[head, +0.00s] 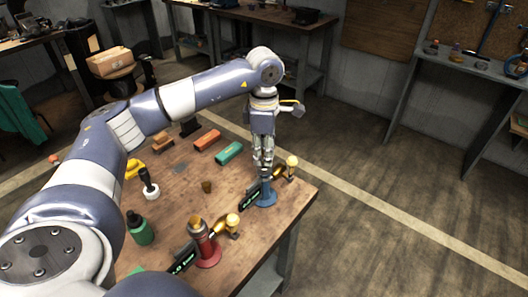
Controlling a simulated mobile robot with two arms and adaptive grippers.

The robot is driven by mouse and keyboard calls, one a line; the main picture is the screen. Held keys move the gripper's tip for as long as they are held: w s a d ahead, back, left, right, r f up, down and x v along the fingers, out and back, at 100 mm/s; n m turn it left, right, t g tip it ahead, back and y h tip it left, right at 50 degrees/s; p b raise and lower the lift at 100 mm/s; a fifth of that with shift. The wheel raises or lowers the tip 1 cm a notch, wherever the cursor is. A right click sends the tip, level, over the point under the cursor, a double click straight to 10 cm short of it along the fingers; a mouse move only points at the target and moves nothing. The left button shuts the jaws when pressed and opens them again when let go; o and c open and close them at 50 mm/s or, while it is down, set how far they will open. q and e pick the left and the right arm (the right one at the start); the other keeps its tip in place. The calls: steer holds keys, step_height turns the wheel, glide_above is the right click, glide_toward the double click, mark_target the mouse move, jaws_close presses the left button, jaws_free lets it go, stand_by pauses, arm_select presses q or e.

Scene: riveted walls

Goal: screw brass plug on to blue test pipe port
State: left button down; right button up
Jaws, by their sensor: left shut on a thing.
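The blue test pipe port (266,192) stands upright on a round blue base near the right corner of the wooden table. My left gripper (263,170) points straight down right above it, with its fingers shut at the top of the port. The fingers hide what they hold, which I take to be the brass plug; I cannot tell how it sits on the port. A small brown-brass piece (207,186) stands on the table to the left. My right gripper is not in view.
A red test pipe port (203,245) with a brass-coloured top stands in front. Yellow-knobbed valves and dark displays are beside both ports.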

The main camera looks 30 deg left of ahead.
arm_select(q)
steer(key=shift+f, duration=0.1)
stand_by(0.6)
steer(key=shift+f+b, duration=0.65)
steer(key=c, duration=1.4)
jaws_free()
steer(key=shift+r, duration=0.1)
steer(key=shift+o, duration=0.2)
step_height(320, 180, up, 12)
